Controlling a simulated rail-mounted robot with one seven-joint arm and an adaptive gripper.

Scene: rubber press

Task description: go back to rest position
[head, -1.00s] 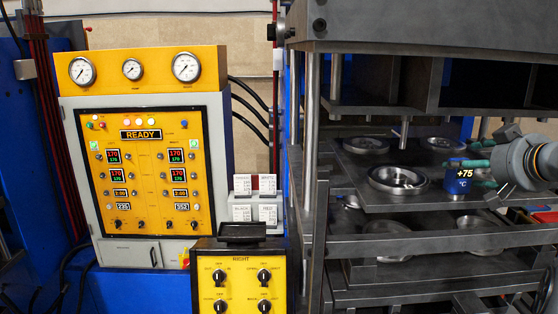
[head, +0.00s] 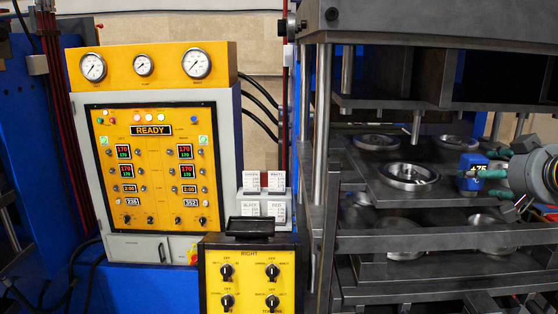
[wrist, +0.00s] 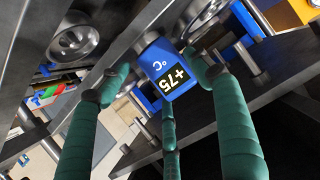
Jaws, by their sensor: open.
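My gripper (head: 482,168) has green padded fingers and is at the right of the head view, at the front right of the open press. A blue block (head: 466,180) with a black +75 °C display stands at its fingertips; one finger partly covers the display in the head view. In the wrist view the blue block (wrist: 160,66) lies between the tips of my open gripper (wrist: 160,85). I cannot tell whether any finger touches it.
The press plate (head: 375,185) carries round metal moulds (head: 408,177). An upper platen and a steel column (head: 322,120) enclose the space. A yellow control panel (head: 150,215) and a lower switch box (head: 250,290) stand to the left.

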